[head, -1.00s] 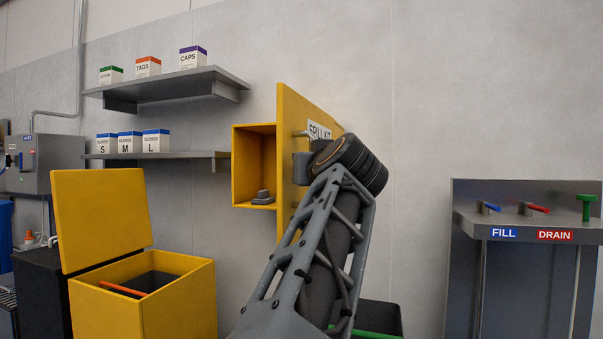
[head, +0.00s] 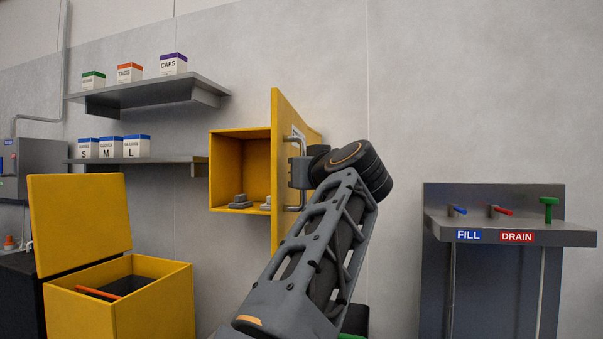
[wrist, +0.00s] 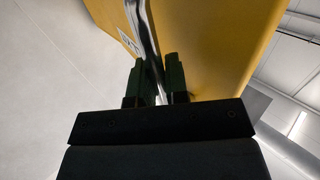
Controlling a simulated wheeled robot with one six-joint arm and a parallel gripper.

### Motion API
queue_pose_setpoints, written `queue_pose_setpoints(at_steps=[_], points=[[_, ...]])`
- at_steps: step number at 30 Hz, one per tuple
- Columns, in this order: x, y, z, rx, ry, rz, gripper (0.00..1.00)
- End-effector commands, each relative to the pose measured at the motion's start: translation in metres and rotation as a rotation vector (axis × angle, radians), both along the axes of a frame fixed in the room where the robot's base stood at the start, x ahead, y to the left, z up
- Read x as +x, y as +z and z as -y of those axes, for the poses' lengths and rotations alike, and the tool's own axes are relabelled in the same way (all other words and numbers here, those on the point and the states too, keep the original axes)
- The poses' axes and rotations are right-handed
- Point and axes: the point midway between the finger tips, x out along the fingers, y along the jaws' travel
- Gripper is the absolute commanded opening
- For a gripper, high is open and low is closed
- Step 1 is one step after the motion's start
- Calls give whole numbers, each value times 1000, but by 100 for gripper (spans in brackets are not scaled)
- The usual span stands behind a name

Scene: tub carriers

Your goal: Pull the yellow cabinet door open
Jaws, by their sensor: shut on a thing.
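The yellow cabinet (head: 225,170) hangs on the wall with its front open and grey items (head: 240,201) on its floor. Its yellow door (head: 283,115) stands swung out on the right side, seen nearly edge-on in the head view. A metal bar handle (head: 301,145) runs upright on the door's outer face. My gripper (wrist: 158,85) is shut on the handle, which passes between its two fingers in the wrist view. The door face (wrist: 215,45) lies just behind the fingers. In the head view my wrist hides part of the door and its sign.
A yellow bin (head: 130,310) with a raised lid (head: 80,220) stands at lower left. Two wall shelves (head: 150,93) hold boxes. A grey valve station (head: 500,230) with FILL and DRAIN labels is at right. Bare wall lies between the door and the station.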

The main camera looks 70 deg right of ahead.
Motion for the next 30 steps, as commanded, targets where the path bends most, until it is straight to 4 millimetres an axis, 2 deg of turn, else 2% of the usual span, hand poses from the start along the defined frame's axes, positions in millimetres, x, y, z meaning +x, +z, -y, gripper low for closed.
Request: queue_pose_setpoints(at_steps=[2, 3, 10, 20, 30], points=[[0, -5, 2, 12, 3, -2, 0], [0, -5, 2, 13, 2, -3, 18], [0, -3, 1, 6, 0, -2, 39], [-5, -1, -3, 3, -3, -3, 39], [-49, -1, -46, 4, -10, -3, 39]])
